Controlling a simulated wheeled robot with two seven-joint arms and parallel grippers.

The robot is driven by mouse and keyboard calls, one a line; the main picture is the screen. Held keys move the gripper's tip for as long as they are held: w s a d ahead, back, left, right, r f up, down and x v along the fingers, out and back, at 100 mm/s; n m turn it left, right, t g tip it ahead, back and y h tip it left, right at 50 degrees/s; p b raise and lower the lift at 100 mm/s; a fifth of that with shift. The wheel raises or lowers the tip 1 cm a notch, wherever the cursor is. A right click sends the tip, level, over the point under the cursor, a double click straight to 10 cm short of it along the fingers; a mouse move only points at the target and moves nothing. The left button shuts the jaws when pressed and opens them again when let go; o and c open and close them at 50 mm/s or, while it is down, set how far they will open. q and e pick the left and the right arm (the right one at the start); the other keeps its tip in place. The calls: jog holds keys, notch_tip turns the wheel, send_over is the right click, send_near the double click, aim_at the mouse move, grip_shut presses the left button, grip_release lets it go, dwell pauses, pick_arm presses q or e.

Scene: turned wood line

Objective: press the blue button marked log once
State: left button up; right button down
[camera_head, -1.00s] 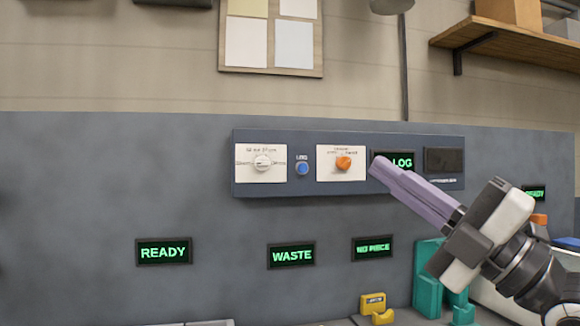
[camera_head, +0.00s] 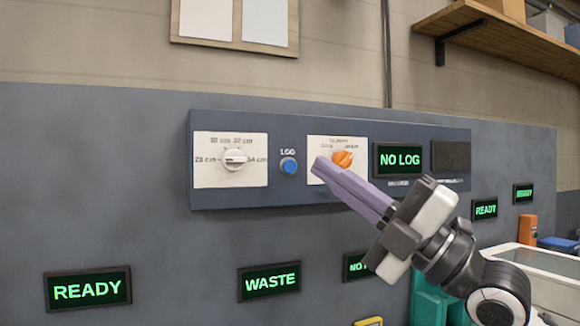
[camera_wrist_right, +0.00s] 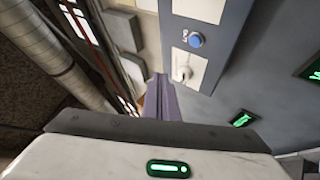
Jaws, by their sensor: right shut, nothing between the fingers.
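The blue button (camera_head: 288,166), with a small LOG label above it, sits on the dark blue panel (camera_head: 290,198) on the grey wall. It also shows near the top of the right wrist view (camera_wrist_right: 196,39). My right gripper (camera_head: 318,168) is shut and empty, with its long purple fingers pointing left. In the head view its tips appear just right of the button, over the lower edge of the orange knob's plate. A gap to the button shows in the picture; the depth between them is hard to tell. My left gripper is not in view.
A white dial (camera_head: 234,158) is left of the button and an orange knob (camera_head: 343,158) right of it. A NO LOG display (camera_head: 399,160) is further right. READY (camera_head: 87,289) and WASTE (camera_head: 269,280) displays are below. A wooden shelf (camera_head: 470,22) is at upper right.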

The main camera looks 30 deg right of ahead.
aim_at(290, 167)
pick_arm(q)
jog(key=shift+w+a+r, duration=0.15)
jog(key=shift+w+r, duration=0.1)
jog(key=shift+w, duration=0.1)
pick_arm(e)
jog(key=w, duration=0.8)
jog(key=shift+w+d, duration=0.15)
jog(key=shift+d, duration=0.05)
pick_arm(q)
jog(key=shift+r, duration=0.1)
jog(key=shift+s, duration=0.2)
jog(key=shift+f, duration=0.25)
pick_arm(e)
jog(key=shift+w, duration=0.1)
dwell(0.8)
jog(key=shift+w, duration=0.3)
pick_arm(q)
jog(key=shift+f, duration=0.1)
